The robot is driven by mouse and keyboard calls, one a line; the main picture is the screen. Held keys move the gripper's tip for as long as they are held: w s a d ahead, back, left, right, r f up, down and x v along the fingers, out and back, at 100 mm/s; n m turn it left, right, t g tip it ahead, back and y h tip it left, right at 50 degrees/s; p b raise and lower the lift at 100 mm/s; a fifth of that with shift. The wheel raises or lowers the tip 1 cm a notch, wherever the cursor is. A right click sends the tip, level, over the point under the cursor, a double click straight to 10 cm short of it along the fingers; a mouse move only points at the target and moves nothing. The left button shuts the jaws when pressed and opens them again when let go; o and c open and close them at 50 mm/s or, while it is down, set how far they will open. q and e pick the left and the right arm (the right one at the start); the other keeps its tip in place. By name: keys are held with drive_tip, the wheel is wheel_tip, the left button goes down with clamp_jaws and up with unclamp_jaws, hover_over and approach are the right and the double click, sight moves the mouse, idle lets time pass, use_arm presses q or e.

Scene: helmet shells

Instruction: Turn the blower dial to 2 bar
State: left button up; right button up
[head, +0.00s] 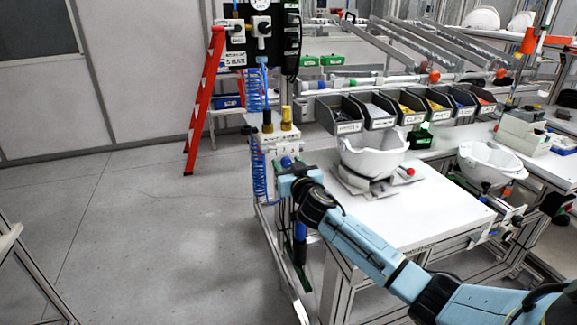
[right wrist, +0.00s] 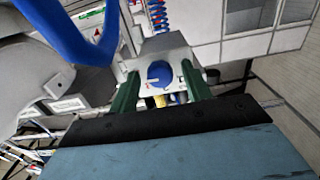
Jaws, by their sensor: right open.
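The blue blower dial (right wrist: 159,72) sits on a pale box face in the right wrist view, with small marks around it too blurred to read. My right gripper (right wrist: 160,80) is open, its two green fingers on either side of the dial. I cannot tell whether they touch it. In the head view the blue dial (head: 286,161) shows small at the front of the white blower unit (head: 268,137), and my right gripper (head: 290,172) is right at it, partly hidden by its own wrist. The dial's setting cannot be read. My left gripper is not in view.
A white helmet shell (head: 373,158) rests on a holder on the white table (head: 420,215) right of the unit. Blue coiled hoses (head: 258,175) hang by the post. Grey bins (head: 338,114) stand behind. A red ladder (head: 205,100) stands at the left; the floor there is clear.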

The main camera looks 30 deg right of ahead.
drive_tip(key=c, duration=1)
drive_tip(key=shift+n, duration=0.3)
drive_tip(key=n, duration=0.4)
drive_tip(key=shift+p, duration=0.35)
drive_tip(key=n, duration=0.4)
drive_tip(key=shift+n+p, duration=0.4)
drive_tip(key=n+p, duration=0.1)
drive_tip(key=n, duration=0.3)
drive_tip(key=shift+n, duration=0.3)
drive_tip(key=shift+n+p, duration=0.3)
drive_tip(key=shift+n, duration=1.6)
